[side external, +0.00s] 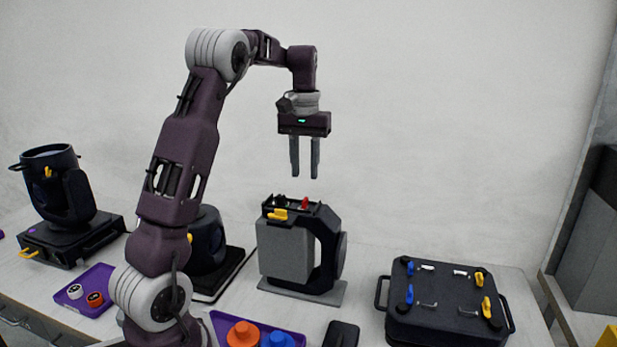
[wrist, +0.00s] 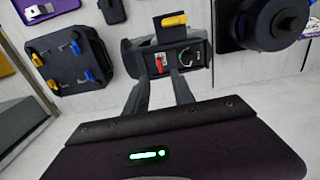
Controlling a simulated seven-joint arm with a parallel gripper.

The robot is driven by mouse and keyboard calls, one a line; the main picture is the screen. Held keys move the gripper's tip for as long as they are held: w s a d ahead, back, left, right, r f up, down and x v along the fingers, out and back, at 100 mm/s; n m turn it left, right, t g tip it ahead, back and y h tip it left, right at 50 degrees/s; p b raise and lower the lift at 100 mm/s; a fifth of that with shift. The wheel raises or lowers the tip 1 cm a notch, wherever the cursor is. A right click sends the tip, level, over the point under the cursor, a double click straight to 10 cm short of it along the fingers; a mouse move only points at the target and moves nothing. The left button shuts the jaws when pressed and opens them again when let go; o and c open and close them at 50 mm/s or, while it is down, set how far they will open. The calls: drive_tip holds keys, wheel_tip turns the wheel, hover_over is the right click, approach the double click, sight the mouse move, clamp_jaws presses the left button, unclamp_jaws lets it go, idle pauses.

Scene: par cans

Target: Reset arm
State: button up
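My gripper (side external: 305,176) hangs pointing down in the air above the grey and black unit (side external: 285,252) in the middle of the table. Its two fingers are apart with a clear gap and nothing between them. In the wrist view the fingertips of my gripper (wrist: 159,76) lie over the near side of the same unit (wrist: 140,58). That unit carries a red lever (side external: 304,203), a green part (side external: 280,201) and a yellow handle (side external: 278,215) on top. Clear space shows between the fingertips and the unit.
A black case (side external: 440,312) with blue and yellow clips stands at right. A dark par can (side external: 50,160) on a base stands far left; another dark fixture (side external: 206,240) sits partly behind my arm. Purple trays (side external: 70,283) lie at the front. Free air surrounds my gripper.

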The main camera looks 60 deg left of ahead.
drive_tip(key=s+d+r+m+t, duration=0.1)
drive_tip(key=s+d+r+m, duration=0.15)
drive_tip(key=d, duration=0.55)
drive_tip(key=s+d+r+m+t, duration=0.1)
drive_tip(key=s+d+r, duration=0.2)
drive_tip(key=d, duration=0.4)
drive_tip(key=s+d+f+m+t, duration=0.1)
drive_tip(key=s+d+f+m, duration=0.1)
drive_tip(key=s+d, duration=0.4)
drive_tip(key=s+d+f+m+t, duration=0.2)
drive_tip(key=s+d, duration=0.4)
drive_tip(key=s, duration=0.3)
drive_tip(key=shift+d+f+m+t, duration=0.3)
drive_tip(key=shift+d+f+m, duration=0.1)
drive_tip(key=shift+f+m, duration=0.4)
drive_tip(key=shift+r, duration=0.15)
